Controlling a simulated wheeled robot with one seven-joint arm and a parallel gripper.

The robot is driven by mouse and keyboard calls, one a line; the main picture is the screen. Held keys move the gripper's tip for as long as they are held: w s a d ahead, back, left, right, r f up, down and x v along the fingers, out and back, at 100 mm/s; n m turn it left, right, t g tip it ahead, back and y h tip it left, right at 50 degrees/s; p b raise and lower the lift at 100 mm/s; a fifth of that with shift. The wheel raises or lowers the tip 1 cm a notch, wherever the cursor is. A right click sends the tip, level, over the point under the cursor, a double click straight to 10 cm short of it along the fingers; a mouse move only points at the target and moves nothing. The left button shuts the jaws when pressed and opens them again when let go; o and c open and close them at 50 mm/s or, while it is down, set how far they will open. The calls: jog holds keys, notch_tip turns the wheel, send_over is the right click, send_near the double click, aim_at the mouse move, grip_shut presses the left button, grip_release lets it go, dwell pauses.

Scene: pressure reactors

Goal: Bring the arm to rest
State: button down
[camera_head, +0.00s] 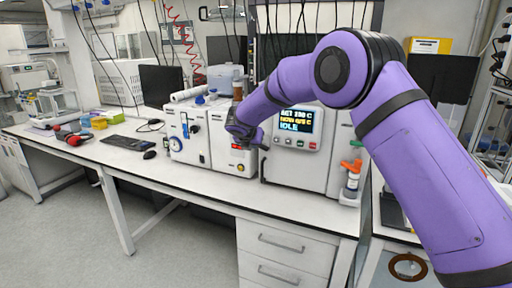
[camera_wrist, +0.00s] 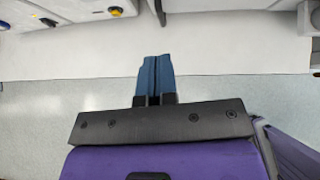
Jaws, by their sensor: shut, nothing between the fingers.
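My gripper shows in the wrist view (camera_wrist: 151,78), with its two blue fingers pressed together and nothing between them. It hangs above the white bench top (camera_wrist: 65,62) near the front edge, with the grey floor below. In the head view my purple arm reaches from the right side across to the middle. Its wrist end is in front of the white reactor unit with the "IDLE" display (camera_head: 296,122) and the white box with knobs (camera_head: 190,135). The fingertips are too small and dark to make out there.
A bottle with an orange top (camera_head: 352,180) stands right of the reactor. A keyboard (camera_head: 130,143), a mouse (camera_head: 149,155), red-and-black tools (camera_head: 72,137) and a monitor (camera_head: 161,86) are on the left of the bench. The bench front is clear. Drawers (camera_head: 285,245) are below.

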jog(key=s+d+r+n+t+y, duration=0.2)
jog(key=d+r+n, duration=0.2)
jog(key=r, duration=0.5)
jog(key=s+d+r+n+t+y, duration=0.1)
jog(key=d+r+n+t, duration=0.15)
jog(key=r+n, duration=0.45)
jog(key=s+d+r+n+g+y, duration=0.1)
jog(key=s+d+r+n+y, duration=0.1)
jog(key=s+d+r+n, duration=0.55)
jog(key=s+d+r+n+g+y, duration=0.1)
jog(key=s+d+r+n+y, duration=0.2)
jog(key=s+r+n, duration=0.5)
jog(key=s+d+f+n+g+h, duration=0.1)
jog(key=s+d+f+n, duration=0.3)
jog(key=s, duration=0.8)
jog(key=s+d+f+n+g+h, duration=0.2)
jog(key=s+d+f, duration=0.4)
jog(key=s, duration=0.6)
jog(key=s+d+f+n+g+h, duration=0.2)
jog(key=s+d+f+n, duration=0.3)
jog(key=s, duration=0.7)
jog(key=shift+s+d+n+g, duration=0.2)
jog(key=shift+d+n+g, duration=0.35)
jog(key=shift+d+n, duration=0.45)
